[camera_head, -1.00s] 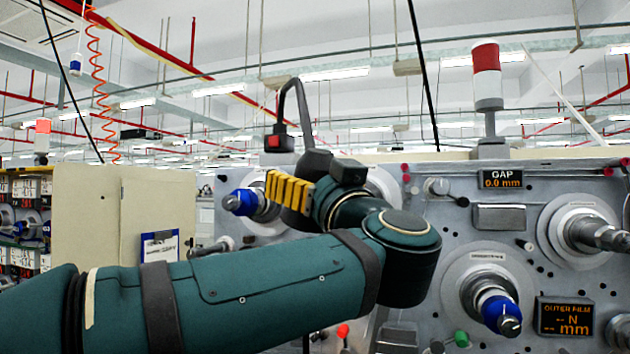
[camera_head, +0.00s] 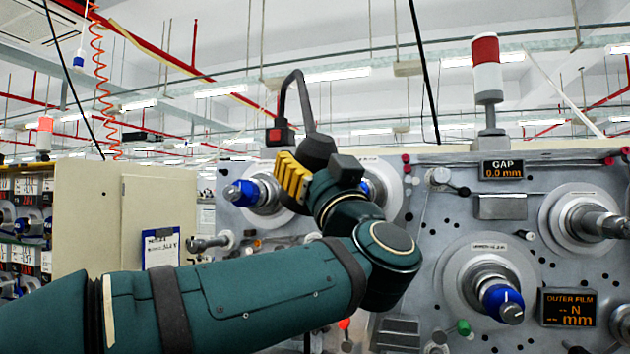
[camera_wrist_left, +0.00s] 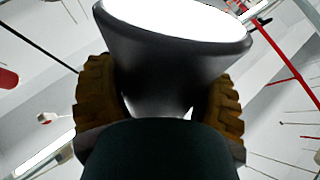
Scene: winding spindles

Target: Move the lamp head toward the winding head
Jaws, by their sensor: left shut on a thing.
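The black cone-shaped lamp head (camera_head: 317,150) hangs from a thin curved black neck in the head view. In the left wrist view the lamp head (camera_wrist_left: 170,55) shows large, with its bright white face at the top. My left gripper (camera_head: 293,178) is shut on it; its yellow-brown ribbed fingers (camera_wrist_left: 160,105) press on both sides of the cone. The grey winding machine (camera_head: 440,215) stands behind my arm. Blue-tipped spindles (camera_head: 245,193) (camera_head: 500,302) stick out of its panel; I cannot tell which one is the winding head. My right gripper is not in view.
A red and white signal lamp (camera_head: 487,80) stands on top of the machine. A box with a red button (camera_head: 280,135) is beside the lamp neck. A beige cabinet (camera_head: 100,215) stands at left. My left arm crosses the lower middle.

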